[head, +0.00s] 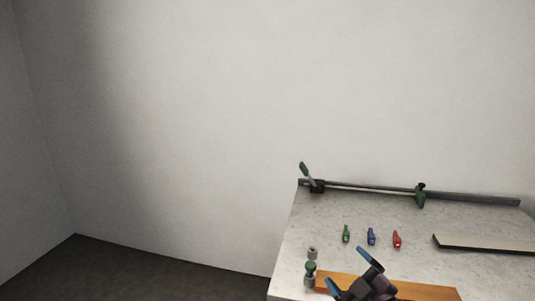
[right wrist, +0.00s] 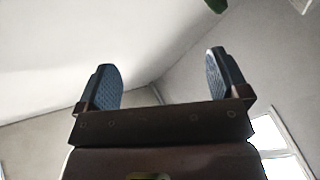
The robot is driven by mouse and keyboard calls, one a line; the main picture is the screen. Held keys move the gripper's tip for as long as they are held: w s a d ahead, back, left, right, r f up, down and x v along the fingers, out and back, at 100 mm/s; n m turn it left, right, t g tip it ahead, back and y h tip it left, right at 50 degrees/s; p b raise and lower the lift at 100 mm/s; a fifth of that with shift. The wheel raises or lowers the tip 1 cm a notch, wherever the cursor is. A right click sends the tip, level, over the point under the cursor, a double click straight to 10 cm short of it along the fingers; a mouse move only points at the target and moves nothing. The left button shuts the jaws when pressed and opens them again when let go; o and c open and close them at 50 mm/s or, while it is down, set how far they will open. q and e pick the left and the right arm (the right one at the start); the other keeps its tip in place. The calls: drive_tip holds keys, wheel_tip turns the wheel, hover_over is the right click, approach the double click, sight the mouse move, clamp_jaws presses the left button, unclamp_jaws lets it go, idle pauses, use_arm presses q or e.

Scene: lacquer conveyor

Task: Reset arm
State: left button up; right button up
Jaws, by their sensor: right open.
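My right gripper (head: 351,271) is over the near part of the pale table (head: 325,222), in front of the orange-brown board (head: 420,291). Its two blue-padded fingers stand apart. In the right wrist view my right gripper (right wrist: 165,78) has nothing between its fingers; walls and a window show beyond them. My left gripper is in neither view.
Small green (head: 346,234), blue (head: 371,237) and red (head: 397,240) pieces stand mid-table. A grey rail (head: 370,188) with green-handled clamps runs along the back.

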drive_tip(key=s+d+f+m+g+h, duration=0.2)
drive_tip(key=s+d+f+m, duration=0.1)
drive_tip(key=s+f, duration=0.5)
drive_tip(key=s+d+f+m+g+h, duration=0.2)
drive_tip(key=s+f+m, duration=0.3)
drive_tip(key=s+f, duration=0.3)
drive_tip(key=s+d+f+m+g+h, duration=0.2)
drive_tip(key=s+f, duration=0.5)
drive_tip(key=s, duration=0.5)
drive_tip(key=shift+d+f+m+h, duration=0.4)
drive_tip(key=shift+d+m+h, duration=0.3)
drive_tip(key=shift+d+m, duration=0.4)
